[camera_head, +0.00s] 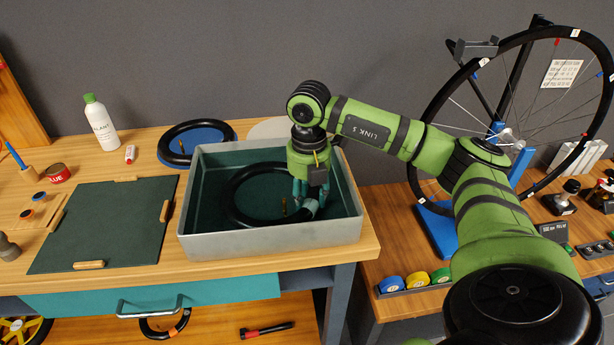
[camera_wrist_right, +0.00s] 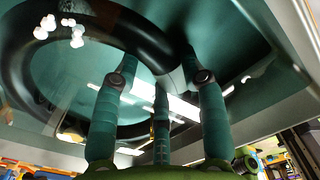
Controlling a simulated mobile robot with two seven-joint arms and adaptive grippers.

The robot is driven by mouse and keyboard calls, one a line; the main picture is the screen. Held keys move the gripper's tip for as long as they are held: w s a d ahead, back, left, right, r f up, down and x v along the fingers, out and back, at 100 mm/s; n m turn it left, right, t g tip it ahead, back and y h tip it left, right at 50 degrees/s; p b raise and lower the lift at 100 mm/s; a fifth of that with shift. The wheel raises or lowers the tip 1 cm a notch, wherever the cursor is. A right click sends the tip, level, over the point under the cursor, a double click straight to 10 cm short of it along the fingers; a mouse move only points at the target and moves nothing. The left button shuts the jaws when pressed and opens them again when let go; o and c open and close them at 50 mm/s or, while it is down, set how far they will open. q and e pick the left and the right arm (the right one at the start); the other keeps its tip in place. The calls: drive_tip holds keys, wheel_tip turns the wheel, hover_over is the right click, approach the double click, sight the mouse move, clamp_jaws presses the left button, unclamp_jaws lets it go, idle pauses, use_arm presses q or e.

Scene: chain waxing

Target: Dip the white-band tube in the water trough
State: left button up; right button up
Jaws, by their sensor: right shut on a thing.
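The water trough (camera_head: 270,243) is a grey-rimmed box with a dark green inside, standing on the wooden bench. A black tube (camera_head: 234,190) lies low inside it, with a brass valve stem. My right gripper (camera_head: 309,200) reaches down into the trough and is shut on the right side of this tube. In the right wrist view the fingers (camera_wrist_right: 160,68) are at the tube (camera_wrist_right: 145,28), and a pale band (camera_wrist_right: 176,80) shows beside them. White bubble-like blobs (camera_wrist_right: 77,38) show near the tube at upper left. The fingers partly hide the gripped part. My left gripper is out of view.
Another black tube (camera_head: 165,156) lies on a blue disc behind the trough. A green mat (camera_head: 105,225) lies left, with a white bottle (camera_head: 101,125) and red tin (camera_head: 57,173) nearby. A wheel (camera_head: 412,180) stands at right. A tube with an orange band (camera_head: 147,328) lies below.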

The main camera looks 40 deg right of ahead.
wheel_tip(320, 180, up, 13)
drive_tip(key=p, duration=0.9)
drive_tip(key=shift+f, duration=0.2)
